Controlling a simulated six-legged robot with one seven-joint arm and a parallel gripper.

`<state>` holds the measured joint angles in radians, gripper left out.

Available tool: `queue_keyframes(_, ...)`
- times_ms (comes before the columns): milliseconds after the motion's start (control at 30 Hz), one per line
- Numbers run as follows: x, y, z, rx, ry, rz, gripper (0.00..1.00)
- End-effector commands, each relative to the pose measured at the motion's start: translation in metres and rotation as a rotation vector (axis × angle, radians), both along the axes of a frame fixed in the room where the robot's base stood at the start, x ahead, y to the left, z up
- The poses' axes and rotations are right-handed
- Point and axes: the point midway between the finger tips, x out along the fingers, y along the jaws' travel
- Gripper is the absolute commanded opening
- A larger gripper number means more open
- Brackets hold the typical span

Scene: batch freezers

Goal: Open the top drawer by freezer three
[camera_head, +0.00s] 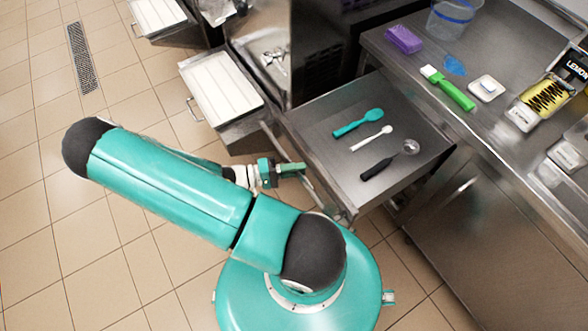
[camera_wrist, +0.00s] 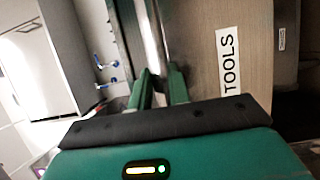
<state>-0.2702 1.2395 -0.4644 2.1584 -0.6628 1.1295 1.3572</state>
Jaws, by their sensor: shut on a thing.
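The metal top drawer (camera_head: 318,112) is pulled out from under the steel counter. Inside lie a teal spatula (camera_head: 358,122), a small white spoon (camera_head: 371,138) and a dark-handled scoop (camera_head: 390,160). My gripper (camera_head: 292,169) is at the drawer's front, shut on its bar handle (camera_head: 312,190). In the wrist view the green fingers (camera_wrist: 160,84) are around the handle bar (camera_wrist: 153,40). Beside them is the drawer front (camera_wrist: 200,45) with a TOOLS label (camera_wrist: 229,62). The fingers hide the gripped part of the handle.
The counter (camera_head: 470,150) at right holds a purple sponge (camera_head: 403,39), a green brush (camera_head: 447,88), a clear bucket (camera_head: 450,18) and labelled tubs (camera_head: 540,103). A white tray (camera_head: 222,88) stands left of the drawer. Tiled floor (camera_head: 60,220) at left is clear.

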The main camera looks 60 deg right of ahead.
Motion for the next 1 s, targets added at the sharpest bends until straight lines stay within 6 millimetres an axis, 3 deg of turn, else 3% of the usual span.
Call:
queue_keyframes(167,0.002,0.0,0.001,-0.002,-0.001,0.003,0.0)
queue_keyframes(200,0.002,0.0,0.001,-0.002,-0.001,0.002,0.26)
queue_keyframes(300,0.001,0.001,0.001,-0.002,-0.001,0.002,0.4)
queue_keyframes(667,0.006,0.007,0.0,-0.001,-0.001,0.002,0.4)
queue_keyframes(1000,0.052,0.051,0.0,-0.001,-0.004,0.005,0.4)
